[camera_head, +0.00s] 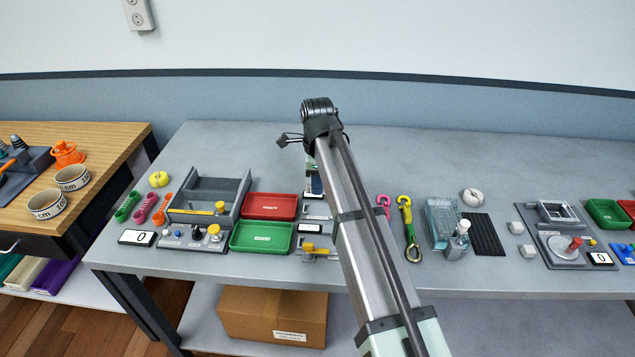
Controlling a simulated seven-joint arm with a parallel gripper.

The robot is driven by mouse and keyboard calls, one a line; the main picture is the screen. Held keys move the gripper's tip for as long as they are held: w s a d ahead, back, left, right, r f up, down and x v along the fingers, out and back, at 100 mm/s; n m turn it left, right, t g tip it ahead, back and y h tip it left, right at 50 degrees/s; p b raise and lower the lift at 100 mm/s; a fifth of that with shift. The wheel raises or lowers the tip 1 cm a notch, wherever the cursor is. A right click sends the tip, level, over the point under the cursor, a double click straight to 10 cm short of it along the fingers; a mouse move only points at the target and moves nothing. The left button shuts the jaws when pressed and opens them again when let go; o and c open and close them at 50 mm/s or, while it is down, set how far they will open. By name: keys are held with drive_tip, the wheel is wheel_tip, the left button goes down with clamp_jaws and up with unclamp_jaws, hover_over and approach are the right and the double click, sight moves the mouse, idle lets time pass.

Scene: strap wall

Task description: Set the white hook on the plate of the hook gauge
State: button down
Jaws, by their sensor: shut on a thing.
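My arm rises from the bottom middle to a dark joint over the back of the bench. The fingers of my gripper are hidden behind the arm, so what they hold does not show. A small grey device with a yellow lever (318,250) stands left of my arm, partly covered by it. It may be the hook gauge, but I cannot tell. Its plate is not clear. A pink hook (383,202) and a yellow hook (405,203) on a green strap lie right of the arm. I cannot make out the white hook.
A red tray (270,206) and a green tray (262,238) lie left of the arm, beside a grey open box (190,196). A clear teal box (441,222) and a black ribbed mat (483,234) lie right. The back of the bench is mostly clear.

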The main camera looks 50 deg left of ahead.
sight(317, 211)
drive_tip(key=shift+f, duration=0.1)
drive_tip(key=shift+f, duration=3.05)
drive_tip(key=shift+f, duration=0.2)
drive_tip(key=c, duration=0.6)
unclamp_jaws()
drive_tip(key=shift+r, duration=0.15)
drive_tip(key=shift+r, duration=2.9)
drive_tip(key=shift+c, duration=0.5)
